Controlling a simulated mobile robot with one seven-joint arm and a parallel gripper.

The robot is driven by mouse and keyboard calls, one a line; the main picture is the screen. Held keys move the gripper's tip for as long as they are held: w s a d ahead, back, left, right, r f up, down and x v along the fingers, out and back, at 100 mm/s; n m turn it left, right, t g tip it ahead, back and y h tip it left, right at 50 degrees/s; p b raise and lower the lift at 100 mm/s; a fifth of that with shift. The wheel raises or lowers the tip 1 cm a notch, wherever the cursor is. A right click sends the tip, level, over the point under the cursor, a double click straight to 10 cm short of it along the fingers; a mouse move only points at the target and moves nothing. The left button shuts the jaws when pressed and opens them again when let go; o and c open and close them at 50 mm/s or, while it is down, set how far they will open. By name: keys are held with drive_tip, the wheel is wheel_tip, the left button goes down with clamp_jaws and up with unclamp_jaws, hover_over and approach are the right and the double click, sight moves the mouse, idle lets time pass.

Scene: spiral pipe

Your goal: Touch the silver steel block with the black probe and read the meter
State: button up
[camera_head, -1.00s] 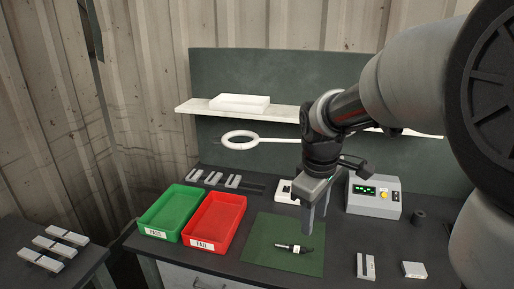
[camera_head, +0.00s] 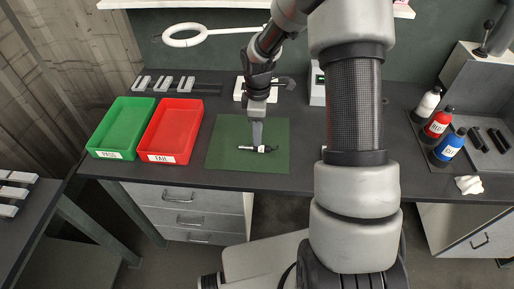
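The black probe (camera_head: 247,148) lies on the green mat (camera_head: 222,152), with a small white label near its middle. My gripper (camera_head: 257,143) points down at the probe, its fingertips at or just above it. The fingers are seen edge-on, so I cannot tell whether they are open or closed around it. The meter (camera_head: 316,92) stands behind to the right, and my arm covers nearly all of its face. Several grey blocks (camera_head: 165,84) stand in a row at the back left. I cannot tell which block is the silver steel one.
A green PASS tray (camera_head: 104,151) and a red FAIL tray (camera_head: 150,152) stand left of the mat. A ring lamp (camera_head: 185,35) hangs above. White, red and blue bottles (camera_head: 448,147) stand right. More blocks (camera_head: 12,193) lie on the left side table. My arm crosses the bench.

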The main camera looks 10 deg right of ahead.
sight(254, 148)
drive_tip(key=shift+w+f, duration=0.2)
drive_tip(key=shift+f, duration=1.6)
drive_tip(key=shift+w+f, duration=0.15)
drive_tip(key=shift+f, duration=1.6)
clamp_jaws()
